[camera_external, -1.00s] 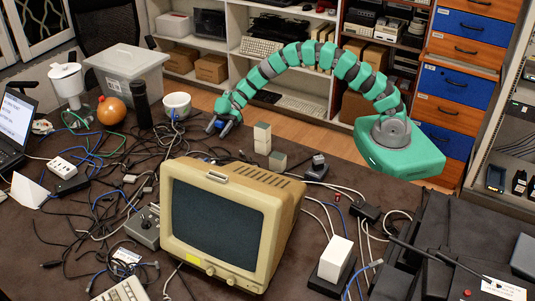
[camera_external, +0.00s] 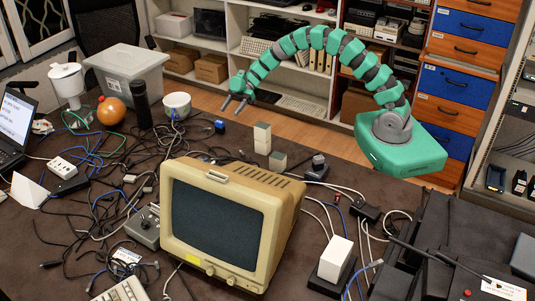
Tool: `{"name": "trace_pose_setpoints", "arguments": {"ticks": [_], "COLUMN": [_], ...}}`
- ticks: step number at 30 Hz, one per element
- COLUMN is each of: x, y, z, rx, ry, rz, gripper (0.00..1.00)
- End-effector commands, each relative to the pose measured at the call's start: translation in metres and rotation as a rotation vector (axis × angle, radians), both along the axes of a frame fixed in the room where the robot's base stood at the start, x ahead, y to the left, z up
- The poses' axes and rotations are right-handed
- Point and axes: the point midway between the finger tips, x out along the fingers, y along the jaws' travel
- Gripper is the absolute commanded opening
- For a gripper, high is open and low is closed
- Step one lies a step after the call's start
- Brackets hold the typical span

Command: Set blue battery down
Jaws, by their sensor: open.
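The blue battery (camera_external: 220,126) is a small dark blue block on the brown table, right of the white mug and behind the tangle of cables. My gripper (camera_external: 231,106) is at the end of the green and grey arm, above and slightly right of the battery. Its two dark fingers are apart with nothing between them. The battery is clear of the fingers.
Cream and grey blocks (camera_external: 262,138) stand to the right of the battery. A beige monitor (camera_external: 228,222) is in front. Black cables (camera_external: 110,190) cover much of the table's left side.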

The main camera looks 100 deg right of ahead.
Motion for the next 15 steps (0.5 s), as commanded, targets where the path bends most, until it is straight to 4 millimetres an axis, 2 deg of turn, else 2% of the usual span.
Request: {"name": "trace_pose_setpoints", "arguments": {"ticks": [11,14,15], "x": [0.001,0.018,0.029], "y": [-0.002,-0.003,-0.002], "z": [0.006,0.028,0.044], "rx": [-0.009,-0.049,-0.073], "ry": [-0.009,-0.055,-0.087], "rz": [-0.006,-0.042,-0.064], "gripper": [0.54,0.54,0.54]}}
